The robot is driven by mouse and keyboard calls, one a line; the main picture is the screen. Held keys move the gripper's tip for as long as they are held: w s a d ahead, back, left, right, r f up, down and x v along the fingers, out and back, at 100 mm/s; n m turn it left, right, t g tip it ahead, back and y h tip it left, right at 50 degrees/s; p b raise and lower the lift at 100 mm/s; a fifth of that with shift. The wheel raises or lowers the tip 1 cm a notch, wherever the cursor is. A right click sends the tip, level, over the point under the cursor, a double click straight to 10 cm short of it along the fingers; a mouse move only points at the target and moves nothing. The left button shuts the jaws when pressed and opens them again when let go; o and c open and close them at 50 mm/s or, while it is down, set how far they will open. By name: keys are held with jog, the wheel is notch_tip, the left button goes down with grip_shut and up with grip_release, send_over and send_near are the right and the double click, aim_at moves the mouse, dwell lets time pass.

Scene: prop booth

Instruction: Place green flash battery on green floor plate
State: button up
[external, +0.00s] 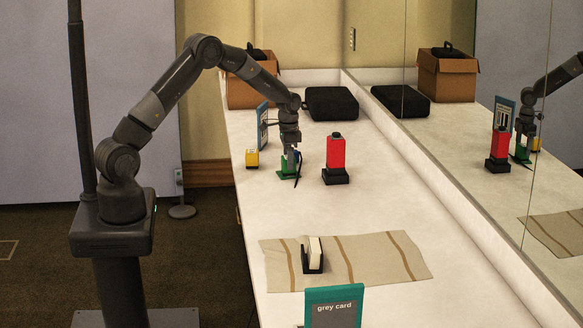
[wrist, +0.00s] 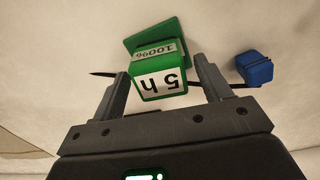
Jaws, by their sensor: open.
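The green flash battery (wrist: 158,82), marked "5 h" and "100%", stands between the fingers of my gripper (wrist: 161,70) in the wrist view. The fingers are open, one on each side of it, and I see a gap at least on the right. The green floor plate (wrist: 143,40) shows beyond the battery, which appears to stand on it; the contact itself is hidden. In the external view my gripper (external: 291,163) points down over the table, around the battery (external: 285,162), with the green plate (external: 284,176) low beneath it.
A blue block (wrist: 255,68) lies just right of the right finger. A red block (external: 335,152) on a black base stands close to the right. A yellow block (external: 252,159) and a blue-framed sign (external: 262,126) are left. A striped cloth (external: 370,258) lies in front; clear table lies between.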

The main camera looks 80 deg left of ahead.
notch_tip(320, 180, up, 10)
jog(key=shift+f, duration=0.1)
jog(key=shift+d, duration=0.1)
jog(key=s+d+r+t, duration=0.1)
jog(key=s+d+r, duration=0.5)
jog(key=d+r, duration=0.35)
jog(key=s+d+r+t, duration=0.2)
jog(key=s+d+r, duration=0.5)
jog(key=d, duration=0.4)
jog(key=s+d+t, duration=0.1)
jog(key=s+d, duration=0.5)
jog(key=s, duration=0.3)
jog(key=s+d+r+t, duration=0.1)
jog(key=s+d, duration=0.5)
jog(key=s, duration=0.4)
jog(key=shift+d+t, duration=0.15)
jog(key=shift+t, duration=0.15)
